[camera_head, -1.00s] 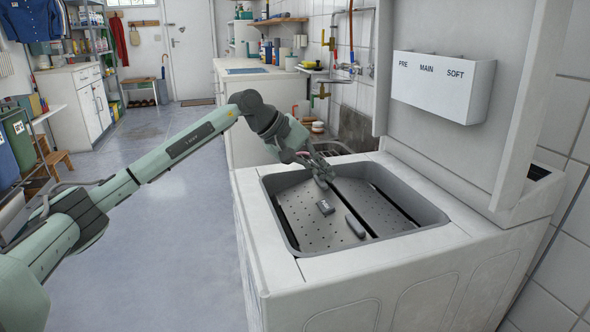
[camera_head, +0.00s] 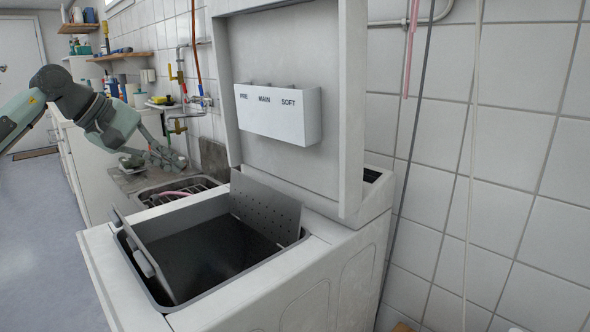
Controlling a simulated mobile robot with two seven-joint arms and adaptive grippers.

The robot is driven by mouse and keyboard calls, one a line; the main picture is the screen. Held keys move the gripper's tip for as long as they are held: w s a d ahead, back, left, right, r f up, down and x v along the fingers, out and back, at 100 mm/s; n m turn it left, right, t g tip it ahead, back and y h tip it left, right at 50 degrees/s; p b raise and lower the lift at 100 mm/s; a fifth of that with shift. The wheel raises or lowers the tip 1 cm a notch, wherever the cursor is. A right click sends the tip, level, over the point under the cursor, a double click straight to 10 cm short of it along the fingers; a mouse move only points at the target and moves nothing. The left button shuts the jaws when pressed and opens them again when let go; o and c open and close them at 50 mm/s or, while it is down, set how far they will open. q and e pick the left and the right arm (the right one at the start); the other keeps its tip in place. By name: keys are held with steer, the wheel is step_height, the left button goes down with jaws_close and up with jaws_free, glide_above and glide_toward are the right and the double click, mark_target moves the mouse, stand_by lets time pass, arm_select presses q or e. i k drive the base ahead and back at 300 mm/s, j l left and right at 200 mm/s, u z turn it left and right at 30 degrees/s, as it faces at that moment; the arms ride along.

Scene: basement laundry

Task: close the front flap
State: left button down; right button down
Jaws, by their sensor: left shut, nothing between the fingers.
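The top-loading washer (camera_head: 100,262) has its lid raised, and its drum opening shows dark inside. The front flap (camera_head: 146,252) stands up and tilted at the left side of the opening, seen nearly edge-on, with a grey latch piece on it. The perforated back flap (camera_head: 268,210) stands up and leans at the far right side of the opening. My left gripper (camera_head: 172,160) is shut and empty, in the air beyond the washer near the sink, apart from both flaps. My right gripper is out of view.
The raised lid (camera_head: 228,90) stands on the right, with a white dispenser box (camera_head: 280,116) marked PRE, MAIN and SOFT on it. A sink (camera_head: 180,192) with a rack and pipes lie behind the washer. The floor at left is clear.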

mark_target(148, 264)
steer(key=k+j, duration=0.35)
steer(key=j, duration=0.15)
steer(key=k+j, duration=0.75)
steer(key=j, duration=0.2)
